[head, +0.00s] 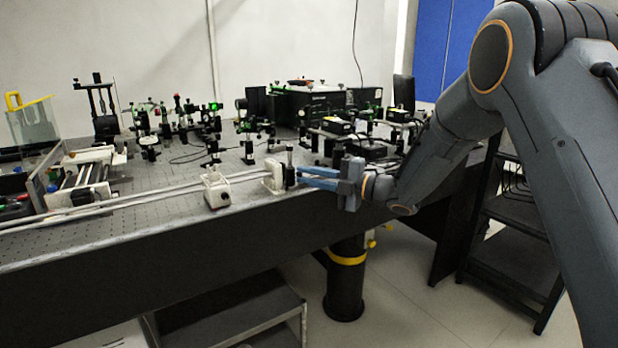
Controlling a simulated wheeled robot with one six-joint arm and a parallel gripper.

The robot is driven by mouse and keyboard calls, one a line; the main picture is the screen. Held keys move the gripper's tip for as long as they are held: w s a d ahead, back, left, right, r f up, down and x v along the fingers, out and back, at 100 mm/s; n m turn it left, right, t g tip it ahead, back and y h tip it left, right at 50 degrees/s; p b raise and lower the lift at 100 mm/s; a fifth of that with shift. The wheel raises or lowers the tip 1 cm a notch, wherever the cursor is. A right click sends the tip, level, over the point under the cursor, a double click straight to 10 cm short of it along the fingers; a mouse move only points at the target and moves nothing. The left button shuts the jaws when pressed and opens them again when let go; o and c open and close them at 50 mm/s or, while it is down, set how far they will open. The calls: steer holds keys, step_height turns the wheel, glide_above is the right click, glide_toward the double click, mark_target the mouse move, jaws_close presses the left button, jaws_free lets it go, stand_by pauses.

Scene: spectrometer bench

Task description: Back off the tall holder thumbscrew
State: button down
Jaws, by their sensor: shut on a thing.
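The tall holder (273,177) is a white block on the rail near the front edge of the bench. A dark upright thumbscrew (290,172) shows at its right side. My gripper (301,177) reaches in from the right with its two blue fingers level. The fingertips are at the dark thumbscrew and are shut on it. The exact contact is small and partly hidden by the fingers. A second, lower white holder (216,190) stands on the rail to the left, apart from my gripper.
Long pale rails (130,199) run along the bench's front edge. Several dark optical mounts and a black box (312,107) stand behind. A clear container with a yellow handle (29,100) is at far left. A black rack (515,235) stands on the floor at right.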

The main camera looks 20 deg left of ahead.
steer(key=shift+s+f, duration=0.1)
steer(key=shift+f, duration=0.05)
steer(key=c, duration=1.7)
jaws_free()
steer(key=shift+c, duration=0.2)
steer(key=shift+d, duration=0.55)
steer(key=s+d, duration=0.1)
steer(key=d, duration=0.5)
steer(key=shift+s+d+b, duration=0.2)
steer(key=shift+d+b, duration=0.1)
steer(key=shift+b, duration=0.05)
